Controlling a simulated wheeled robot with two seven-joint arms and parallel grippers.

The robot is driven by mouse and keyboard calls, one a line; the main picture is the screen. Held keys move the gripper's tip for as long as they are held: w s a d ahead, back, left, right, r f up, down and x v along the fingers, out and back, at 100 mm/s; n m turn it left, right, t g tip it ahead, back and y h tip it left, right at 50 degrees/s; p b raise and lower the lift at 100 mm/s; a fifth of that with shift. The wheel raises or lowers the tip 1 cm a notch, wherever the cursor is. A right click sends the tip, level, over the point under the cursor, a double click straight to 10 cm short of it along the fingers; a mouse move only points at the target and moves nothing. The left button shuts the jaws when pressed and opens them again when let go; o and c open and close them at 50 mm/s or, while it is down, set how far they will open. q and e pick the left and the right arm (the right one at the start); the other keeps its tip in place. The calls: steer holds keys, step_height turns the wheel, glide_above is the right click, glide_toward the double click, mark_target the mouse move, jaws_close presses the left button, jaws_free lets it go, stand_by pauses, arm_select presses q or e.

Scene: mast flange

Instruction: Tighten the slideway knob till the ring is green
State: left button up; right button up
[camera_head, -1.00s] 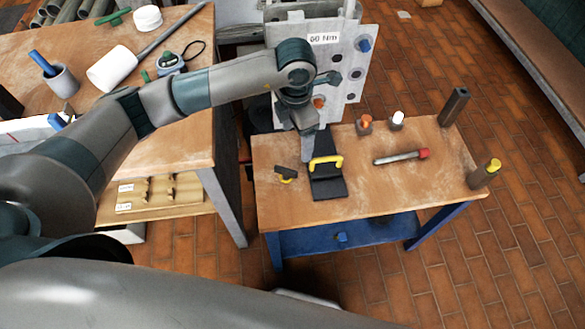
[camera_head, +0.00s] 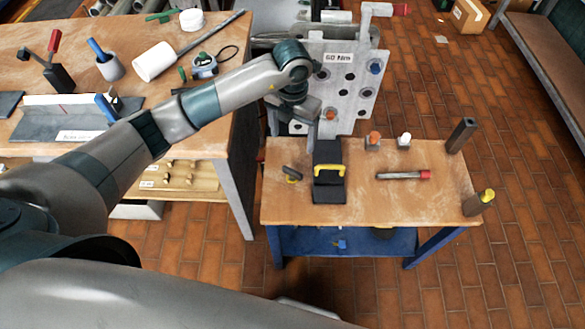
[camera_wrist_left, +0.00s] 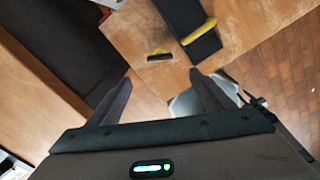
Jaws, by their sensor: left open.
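I cannot make out a knob marked as the slideway knob, nor a green ring. An upright grey plate (camera_head: 350,90) with several holes, a "60 Nm" label and a blue knob-like part (camera_head: 376,67) stands behind the small table. My left gripper (camera_head: 306,122) is in front of the plate's lower left, above the table's back edge, partly hidden by its wrist. In the left wrist view its two fingers (camera_wrist_left: 160,95) are apart with nothing between them. My right gripper is not in view.
The small table (camera_head: 420,205) holds a black block with a yellow handle (camera_head: 329,171), a small black-and-yellow piece (camera_head: 292,174), a red-ended rod (camera_head: 403,175) and dark posts. The left workbench (camera_head: 215,100) carries several tools and a labelled dark plate (camera_head: 40,122).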

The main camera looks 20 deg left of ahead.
mark_target(293, 170)
arm_select(q)
step_height(293, 170, down, 15)
steer(key=p, duration=0.3)
steer(key=shift+f+p, duration=0.2)
steer(key=shift+p, duration=0.15)
steer(key=shift+f, duration=0.75)
steer(key=c, duration=1)
steer(key=shift+w+f+m+b, duration=0.1)
steer(key=shift+m+b, duration=0.3)
steer(key=shift+b, duration=0.05)
steer(key=shift+c, duration=0.2)
steer(key=m+b, duration=0.2)
steer(key=b, duration=0.1)
steer(key=shift+f+m, duration=0.15)
steer(key=shift+m, duration=0.25)
steer(key=shift+m+b, duration=0.55)
steer(key=shift+m, duration=0.05)
steer(key=shift+r, duration=0.3)
